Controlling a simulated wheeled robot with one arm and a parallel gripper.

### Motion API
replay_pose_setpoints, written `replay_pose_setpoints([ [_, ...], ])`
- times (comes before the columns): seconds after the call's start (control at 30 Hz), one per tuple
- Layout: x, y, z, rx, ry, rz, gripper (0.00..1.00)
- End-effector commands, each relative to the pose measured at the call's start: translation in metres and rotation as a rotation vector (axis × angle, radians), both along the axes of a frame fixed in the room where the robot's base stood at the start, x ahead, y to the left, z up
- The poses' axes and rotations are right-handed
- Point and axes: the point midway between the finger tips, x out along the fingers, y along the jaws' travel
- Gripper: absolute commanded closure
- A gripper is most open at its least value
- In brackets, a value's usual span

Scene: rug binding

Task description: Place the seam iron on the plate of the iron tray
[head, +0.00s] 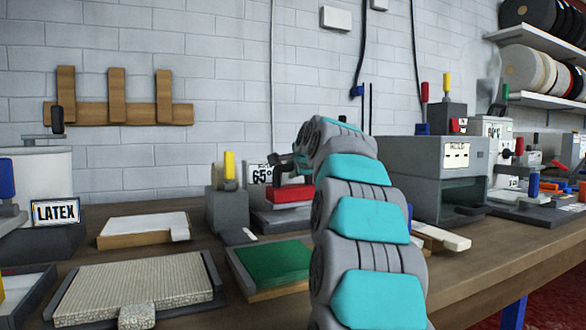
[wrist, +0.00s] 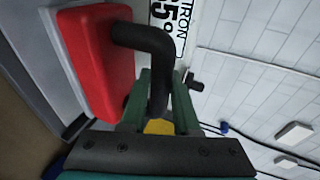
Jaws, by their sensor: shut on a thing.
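The seam iron has a red body (head: 290,192) and a black bent handle (wrist: 150,40). My gripper (wrist: 160,78) is shut on the handle, with a green finger on each side of it. The iron is over the grey iron tray (head: 262,222), which has a white label (head: 261,174) reading 65° behind it. In the wrist view the red body (wrist: 98,60) lies close along the grey plate (wrist: 50,72). I cannot tell whether it touches the plate. My arm hides the right part of the tray in the head view.
A grey block with a yellow-topped piece (head: 229,170) stands just left of the tray. A green pad (head: 272,262) lies in front. A grey press (head: 440,175) stands to the right, beyond my arm. A white-topped board (head: 143,226) and a woven mat (head: 140,282) lie left.

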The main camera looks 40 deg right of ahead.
Motion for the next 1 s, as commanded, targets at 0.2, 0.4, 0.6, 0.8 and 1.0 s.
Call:
replay_pose_setpoints([
  [0.2, -0.001, 0.0, -0.023, -0.002, -0.004, -0.001, 1.0],
  [0.4, -0.001, 0.0, -0.021, -0.002, -0.005, -0.001, 1.0],
  [0.6, -0.001, 0.0, -0.024, -0.002, -0.004, -0.001, 0.69],
  [0.8, 0.0, 0.0, -0.024, -0.001, -0.003, -0.001, 0.47],
  [1.0, 0.0, 0.0, -0.025, -0.001, -0.002, -0.001, 0.4],
])
